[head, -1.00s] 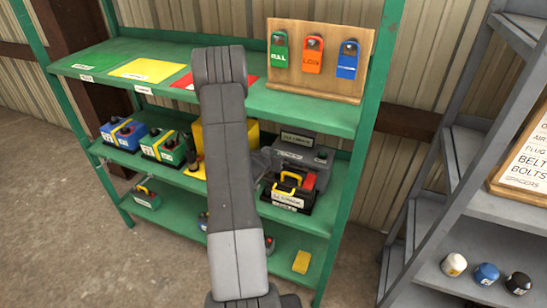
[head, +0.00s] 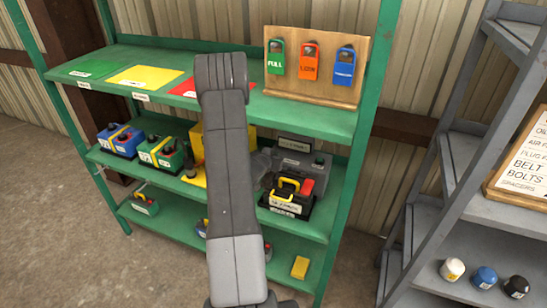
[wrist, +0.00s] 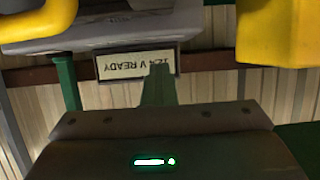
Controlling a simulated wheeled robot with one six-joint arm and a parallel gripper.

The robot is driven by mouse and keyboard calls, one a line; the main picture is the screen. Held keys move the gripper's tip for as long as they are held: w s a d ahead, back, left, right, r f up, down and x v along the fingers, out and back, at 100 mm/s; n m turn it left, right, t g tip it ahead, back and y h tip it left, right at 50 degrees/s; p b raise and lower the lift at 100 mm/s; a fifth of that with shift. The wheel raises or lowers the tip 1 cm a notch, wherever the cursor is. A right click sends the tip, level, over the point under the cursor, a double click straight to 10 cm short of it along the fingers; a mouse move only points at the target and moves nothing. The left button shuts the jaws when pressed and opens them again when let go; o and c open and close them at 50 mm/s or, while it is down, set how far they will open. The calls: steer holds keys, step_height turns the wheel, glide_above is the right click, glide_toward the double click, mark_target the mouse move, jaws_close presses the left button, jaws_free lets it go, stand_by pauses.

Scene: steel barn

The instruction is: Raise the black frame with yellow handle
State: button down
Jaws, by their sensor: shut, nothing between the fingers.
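The black frame (head: 304,204) stands on the green rack's middle shelf, with a white label on its front. Its yellow handle (head: 288,185) arches up on top, and a red part sits beside the handle. In the wrist view, which is upside down, the yellow handle (wrist: 40,20) shows at the upper left. My gripper (wrist: 158,72) is shut and empty, its fingers to the side of the handle and apart from it.
A grey unit (head: 318,172) with a "12.4 V READY" sign (wrist: 137,65) stands behind the frame. A yellow box (wrist: 280,35) stands close by on the other side of my fingers. Blue and green batteries (head: 160,152) sit further left. The upper shelf (head: 310,113) overhangs.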

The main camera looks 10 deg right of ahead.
steer(key=shift+w+d, duration=0.35)
steer(key=shift+w, duration=0.15)
steer(key=c, duration=1.7)
jaws_free()
steer(key=shift+r, duration=0.1)
steer(key=shift+s+a, duration=0.1)
steer(key=b+v, duration=0.2)
steer(key=v, duration=1.1)
steer(key=shift+s+a+r, duration=0.1)
steer(key=shift+s+r, duration=0.1)
steer(key=p+x, duration=0.2)
steer(key=x, duration=1.2)
steer(key=shift+s+a+f, duration=0.1)
steer(key=shift+s+a, duration=0.3)
steer(key=shift+s, duration=0.2)
